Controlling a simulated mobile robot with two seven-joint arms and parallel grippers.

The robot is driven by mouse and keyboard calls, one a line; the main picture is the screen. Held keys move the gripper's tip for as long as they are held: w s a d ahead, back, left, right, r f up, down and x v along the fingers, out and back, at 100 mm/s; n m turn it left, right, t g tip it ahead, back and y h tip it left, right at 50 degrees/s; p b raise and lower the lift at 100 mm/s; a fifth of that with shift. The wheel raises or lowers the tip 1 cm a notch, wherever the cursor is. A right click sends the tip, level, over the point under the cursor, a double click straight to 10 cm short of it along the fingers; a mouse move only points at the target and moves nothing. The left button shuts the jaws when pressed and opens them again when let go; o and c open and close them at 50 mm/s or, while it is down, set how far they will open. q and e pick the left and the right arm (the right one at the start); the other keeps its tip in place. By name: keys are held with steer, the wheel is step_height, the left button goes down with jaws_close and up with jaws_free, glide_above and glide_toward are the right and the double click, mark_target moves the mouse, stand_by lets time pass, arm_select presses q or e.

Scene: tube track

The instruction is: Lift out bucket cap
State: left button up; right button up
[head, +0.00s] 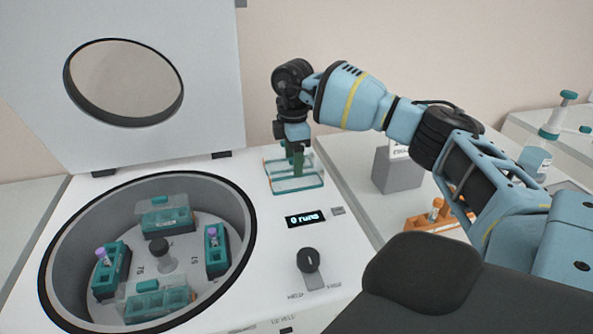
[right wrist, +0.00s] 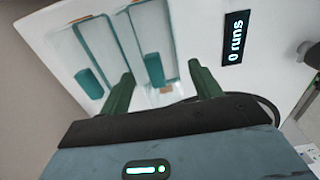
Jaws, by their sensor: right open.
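The centrifuge bowl (head: 232,205) is open. Its rotor carries several teal buckets. The back bucket (head: 170,221) and front bucket (head: 160,305) have clear caps with teal handles on them. The left bucket (head: 110,283) and right bucket (head: 216,262) show purple-topped tubes and no cap. Clear bucket caps (head: 295,185) lie on the white deck right of the bowl. My right gripper (head: 296,156) is over these caps. In the right wrist view its green fingers (right wrist: 162,88) are apart, with one cap's teal handle (right wrist: 154,68) between and beyond them; contact is unclear. My left gripper is out of view.
The raised lid (head: 205,80) with a round window stands behind the bowl. A display (head: 306,218) reading "0 runs" and a knob (head: 308,261) are on the deck. A grey block (head: 397,172), an orange rack (head: 432,219) and a bottle (head: 537,158) stand at right.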

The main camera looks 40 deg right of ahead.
step_height(320, 180, down, 5)
steer(key=shift+d+f, duration=0.1)
steer(key=shift+d, duration=0.05)
steer(key=c, duration=0.7)
steer(key=shift+r, duration=0.2)
steer(key=shift+w+r, duration=0.1)
steer(key=shift+r, duration=0.4)
step_height(320, 180, up, 2)
steer(key=shift+r, duration=0.2)
steer(key=s+a, duration=0.3)
steer(key=s, duration=0.1)
steer(key=s+a+r, duration=0.1)
steer(key=s+a, duration=0.2)
steer(key=s, duration=0.1)
steer(key=s+a, duration=0.4)
steer(key=shift+s+a+r+p, duration=0.1)
steer(key=shift+s+r+p, duration=0.05)
steer(key=shift+s+p, duration=0.15)
